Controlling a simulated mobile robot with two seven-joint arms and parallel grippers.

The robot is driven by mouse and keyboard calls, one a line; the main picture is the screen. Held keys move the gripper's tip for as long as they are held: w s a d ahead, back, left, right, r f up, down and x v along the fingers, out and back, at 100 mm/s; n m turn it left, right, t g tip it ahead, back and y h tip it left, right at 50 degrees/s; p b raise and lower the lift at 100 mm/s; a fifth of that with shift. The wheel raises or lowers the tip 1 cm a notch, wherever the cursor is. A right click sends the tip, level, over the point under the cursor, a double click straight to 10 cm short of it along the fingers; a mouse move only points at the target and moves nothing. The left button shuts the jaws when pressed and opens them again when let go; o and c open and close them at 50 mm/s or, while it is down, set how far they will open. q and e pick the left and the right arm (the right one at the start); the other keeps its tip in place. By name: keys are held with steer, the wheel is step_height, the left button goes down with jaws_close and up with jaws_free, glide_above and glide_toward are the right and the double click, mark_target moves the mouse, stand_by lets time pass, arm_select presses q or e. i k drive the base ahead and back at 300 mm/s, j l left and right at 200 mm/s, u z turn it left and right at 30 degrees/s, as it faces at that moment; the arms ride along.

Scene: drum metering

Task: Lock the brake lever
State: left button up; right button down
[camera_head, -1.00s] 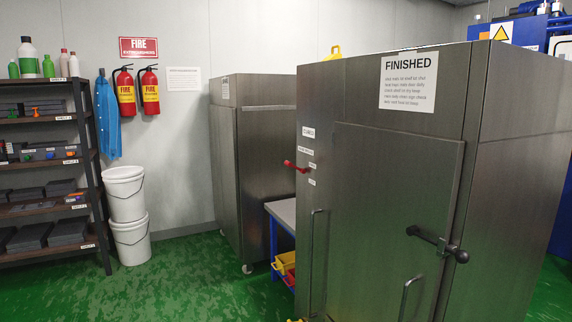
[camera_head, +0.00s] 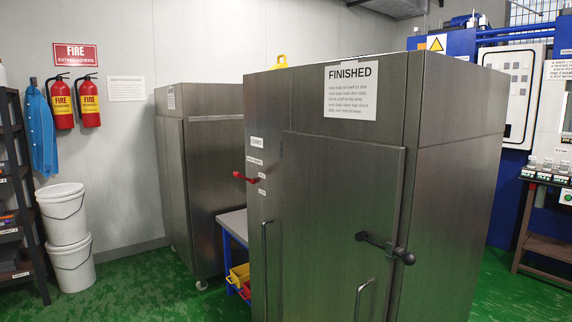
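A red lever (camera_head: 245,178) sticks out from the left part of the front of the steel cabinet marked FINISHED (camera_head: 340,220). It stands among small white labels, too small to read with certainty. I cannot tell whether it is the brake lever. A dark bar handle with a round knob (camera_head: 386,248) crosses the right edge of the cabinet door, which looks closed. Neither of my grippers shows in the head view.
A second steel cabinet (camera_head: 205,175) on casters stands behind to the left. A low table (camera_head: 232,222) with yellow bins sits between them. White buckets (camera_head: 66,230) and a shelf rack (camera_head: 22,200) are at left. Blue machinery (camera_head: 500,110) is at right. Green floor is open at front left.

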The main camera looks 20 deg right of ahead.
mark_target(238, 174)
steer(key=i+j+z, duration=0.2)
steer(key=i+z, duration=0.25)
steer(key=i+j+z, duration=0.2)
steer(key=z, duration=0.2)
steer(key=i+j+z, duration=0.25)
steer(key=j, duration=0.35)
steer(key=i+j+z, duration=0.1)
steer(key=i+j, duration=0.35)
steer(key=j, duration=0.15)
steer(key=i+j, duration=0.2)
steer(key=j, duration=0.2)
steer(key=i+j+z, duration=0.1)
steer(key=j, duration=0.25)
steer(key=i+j, duration=0.25)
steer(key=j, duration=0.15)
steer(key=i+j, duration=0.2)
steer(key=j, duration=0.15)
steer(key=i+j, duration=0.15)
steer(key=j, duration=0.25)
steer(key=i+j+z, duration=0.1)
steer(key=j, duration=0.25)
steer(key=i+j, duration=0.25)
steer(key=j, duration=0.15)
